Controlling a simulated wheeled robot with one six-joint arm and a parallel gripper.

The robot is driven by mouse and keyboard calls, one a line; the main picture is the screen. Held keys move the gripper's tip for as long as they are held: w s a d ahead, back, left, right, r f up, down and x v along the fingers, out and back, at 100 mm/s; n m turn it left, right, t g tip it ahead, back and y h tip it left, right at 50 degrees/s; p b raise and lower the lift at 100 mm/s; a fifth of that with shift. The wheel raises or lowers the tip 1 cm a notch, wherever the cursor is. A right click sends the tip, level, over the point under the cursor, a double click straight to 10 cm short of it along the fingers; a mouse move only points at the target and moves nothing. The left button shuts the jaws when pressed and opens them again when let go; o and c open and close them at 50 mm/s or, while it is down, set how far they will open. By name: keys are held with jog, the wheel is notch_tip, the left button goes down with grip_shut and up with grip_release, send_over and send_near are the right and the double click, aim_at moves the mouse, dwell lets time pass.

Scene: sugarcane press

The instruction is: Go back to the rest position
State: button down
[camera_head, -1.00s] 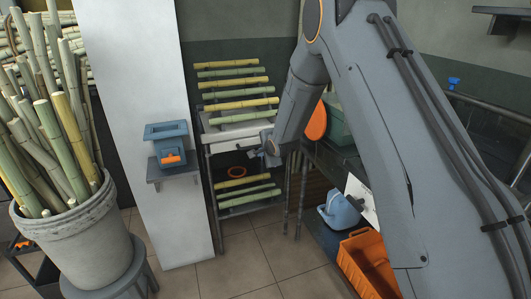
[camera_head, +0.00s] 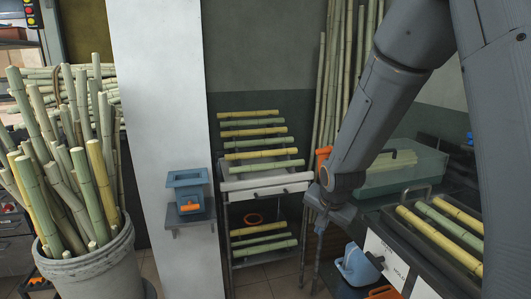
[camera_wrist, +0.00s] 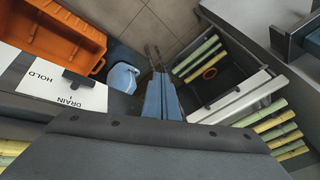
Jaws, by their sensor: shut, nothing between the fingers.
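My gripper (camera_head: 317,222) hangs from my arm in front of the wall, just right of the cane rack (camera_head: 226,215). In the wrist view my gripper (camera_wrist: 153,56) points over the floor, its slim fingers together and empty. It touches nothing that I can make out. The rack holds several green and yellow cane pieces (camera_head: 262,143) on its upper part, with more pieces (camera_head: 264,238) and an orange ring (camera_head: 254,218) lower down.
A blue-grey device (camera_head: 188,192) sits on a wall shelf. A pot (camera_head: 93,268) of cane stands left. At right are a tray (camera_head: 415,247) with cane, a clear bin (camera_head: 412,168), a light-blue container (camera_head: 357,264) and an orange bin (camera_wrist: 52,36). Open floor (camera_wrist: 135,22) shows beyond the fingers.

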jog(key=s+d+r+n+g+p, duration=0.1)
jog(key=s+r+n+g, duration=0.1)
jog(key=s, duration=1)
jog(key=s+d+r+n+g, duration=0.2)
jog(key=s+n, duration=0.3)
jog(key=s, duration=0.8)
jog(key=shift+s+g+p, duration=0.25)
jog(key=shift+g+p, duration=0.15)
jog(key=shift+g, duration=0.2)
jog(key=shift+d, duration=0.1)
